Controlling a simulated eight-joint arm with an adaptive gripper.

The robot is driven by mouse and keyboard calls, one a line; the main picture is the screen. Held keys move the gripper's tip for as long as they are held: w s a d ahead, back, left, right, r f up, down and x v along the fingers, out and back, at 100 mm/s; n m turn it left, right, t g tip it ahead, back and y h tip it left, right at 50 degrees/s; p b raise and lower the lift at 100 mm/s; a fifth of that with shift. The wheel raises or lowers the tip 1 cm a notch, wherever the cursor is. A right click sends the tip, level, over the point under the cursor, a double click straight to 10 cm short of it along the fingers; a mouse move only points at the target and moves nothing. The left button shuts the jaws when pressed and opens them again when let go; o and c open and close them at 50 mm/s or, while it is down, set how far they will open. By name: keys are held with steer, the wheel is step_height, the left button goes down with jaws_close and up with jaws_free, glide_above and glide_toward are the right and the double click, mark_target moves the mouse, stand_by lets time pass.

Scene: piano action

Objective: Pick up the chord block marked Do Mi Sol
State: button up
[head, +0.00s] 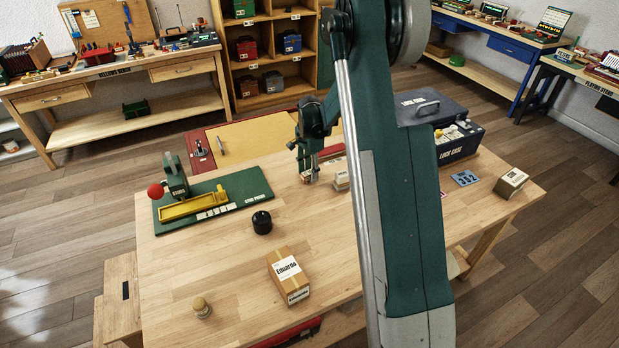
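My gripper (309,172) points down over the back middle of the wooden table (225,275), left of my own large green arm link. A small pale block (306,178) shows at its fingertips, low near the tabletop. I cannot tell whether the fingers are closed on it. Another small pale block (341,181) stands just to the right, partly hidden by my arm. The markings on both blocks are too small to read, so I cannot tell which one says Do Mi Sol.
A green stand (240,187) with a yellow tray and red knob is at left. The lock case (458,148) is behind right; a small box (511,183) sits at the right edge.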

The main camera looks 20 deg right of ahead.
steer(key=shift+f, duration=0.4)
steer(key=c, duration=1)
